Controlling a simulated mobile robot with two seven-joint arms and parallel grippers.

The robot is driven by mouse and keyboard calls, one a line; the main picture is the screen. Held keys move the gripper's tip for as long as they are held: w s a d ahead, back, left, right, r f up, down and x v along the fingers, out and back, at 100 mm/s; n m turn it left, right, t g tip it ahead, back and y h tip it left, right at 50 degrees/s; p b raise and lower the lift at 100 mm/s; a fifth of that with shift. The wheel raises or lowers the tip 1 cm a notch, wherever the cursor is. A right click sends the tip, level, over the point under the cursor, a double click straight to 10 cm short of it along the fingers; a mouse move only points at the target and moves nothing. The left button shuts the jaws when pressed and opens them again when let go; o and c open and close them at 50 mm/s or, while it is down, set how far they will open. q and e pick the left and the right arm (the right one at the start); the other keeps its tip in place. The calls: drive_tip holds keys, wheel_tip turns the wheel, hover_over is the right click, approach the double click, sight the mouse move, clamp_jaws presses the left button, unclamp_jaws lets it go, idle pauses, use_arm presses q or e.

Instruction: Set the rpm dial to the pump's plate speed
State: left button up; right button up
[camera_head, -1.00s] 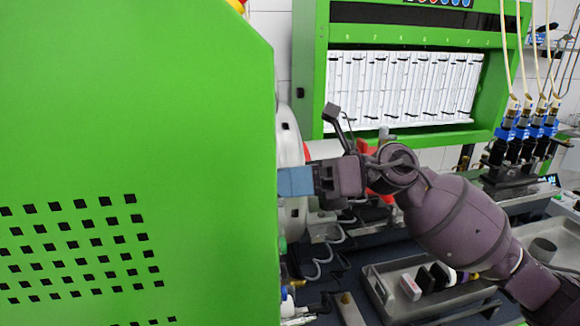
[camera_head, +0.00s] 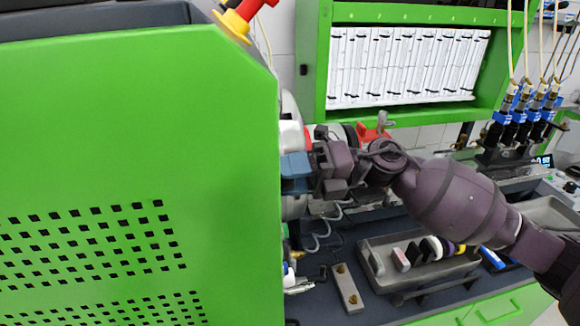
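My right arm comes in from the right. Its gripper (camera_head: 292,172), with blue fingers, reaches left to the edge of the green cabinet, which hides part of the fingertips. I cannot tell whether it is open or shut, or whether it touches anything. A white and red part (camera_head: 291,134) of the machine shows just above the fingers, mostly hidden. I cannot make out the rpm dial, the pump or its plate. My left gripper is not in view.
The green cabinet (camera_head: 140,120) fills the left side, with a red and yellow knob (camera_head: 238,20) on top. A metal tray (camera_head: 378,284) holding several small parts sits below my arm. A metal block (camera_head: 347,288) lies beside it. Glass tubes (camera_head: 405,65) stand in the green frame behind.

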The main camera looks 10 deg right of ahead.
idle(0.3)
drive_tip(key=shift+f, duration=0.1)
drive_tip(key=o, duration=0.9)
drive_tip(key=shift+a, duration=0.1)
drive_tip(key=d+b, duration=0.1)
drive_tip(key=d, duration=0.4)
drive_tip(key=d+b, duration=0.1)
drive_tip(key=d, duration=0.5)
drive_tip(key=shift+s+r+b, duration=0.1)
drive_tip(key=shift+r+b, duration=0.1)
drive_tip(key=shift+b, duration=0.1)
